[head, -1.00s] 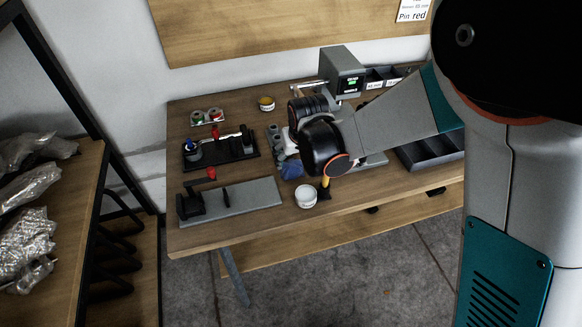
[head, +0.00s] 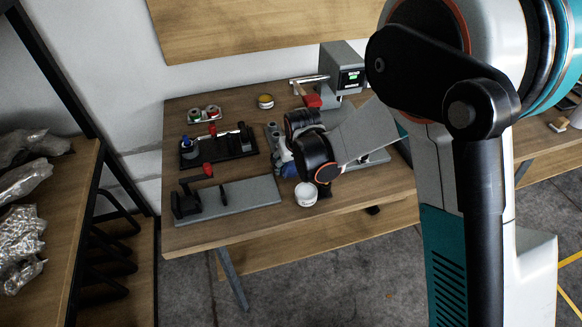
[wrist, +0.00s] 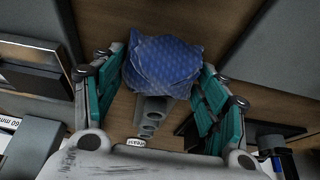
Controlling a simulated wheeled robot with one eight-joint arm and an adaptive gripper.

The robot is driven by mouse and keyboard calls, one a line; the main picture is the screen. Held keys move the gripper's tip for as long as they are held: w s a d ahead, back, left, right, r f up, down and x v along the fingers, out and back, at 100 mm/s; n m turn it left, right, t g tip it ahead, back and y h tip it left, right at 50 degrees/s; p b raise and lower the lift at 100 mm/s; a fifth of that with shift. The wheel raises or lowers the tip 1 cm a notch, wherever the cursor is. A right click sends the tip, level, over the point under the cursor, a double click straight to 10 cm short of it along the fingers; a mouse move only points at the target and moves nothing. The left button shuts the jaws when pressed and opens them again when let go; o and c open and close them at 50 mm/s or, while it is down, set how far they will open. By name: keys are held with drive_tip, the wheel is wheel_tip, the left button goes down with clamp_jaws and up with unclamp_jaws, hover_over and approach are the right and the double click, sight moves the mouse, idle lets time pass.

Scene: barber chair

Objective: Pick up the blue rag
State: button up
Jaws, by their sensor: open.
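The blue rag (wrist: 163,66) is a crumpled, patterned cloth in the upper middle of the wrist view. It lies between the teal fingers of my gripper (wrist: 160,72), which is open. I cannot tell whether either finger touches it. In the head view a small part of the blue rag (head: 289,169) shows on the wooden workbench (head: 235,220), left of my wrist.
A white round tub (head: 306,194) stands close in front of the rag. A black tool rack (head: 218,146) and a grey plate fixture (head: 235,197) are at left. A grey device with a green display (head: 342,68) stands behind. A shelf with plastic bags (head: 50,190) is far left.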

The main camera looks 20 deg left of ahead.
drive_tip(key=c, duration=0.8)
drive_tip(key=shift+r, duration=0.15)
drive_tip(key=shift+r, duration=0.25)
wheel_tip(320, 180, up, 7)
drive_tip(key=p, duration=0.3)
drive_tip(key=s+d+p, duration=0.2)
drive_tip(key=s+d, duration=0.7)
drive_tip(key=s, duration=0.6)
drive_tip(key=shift+s+d+f, duration=0.15)
drive_tip(key=shift+d+f, duration=0.05)
drive_tip(key=shift+f, duration=0.2)
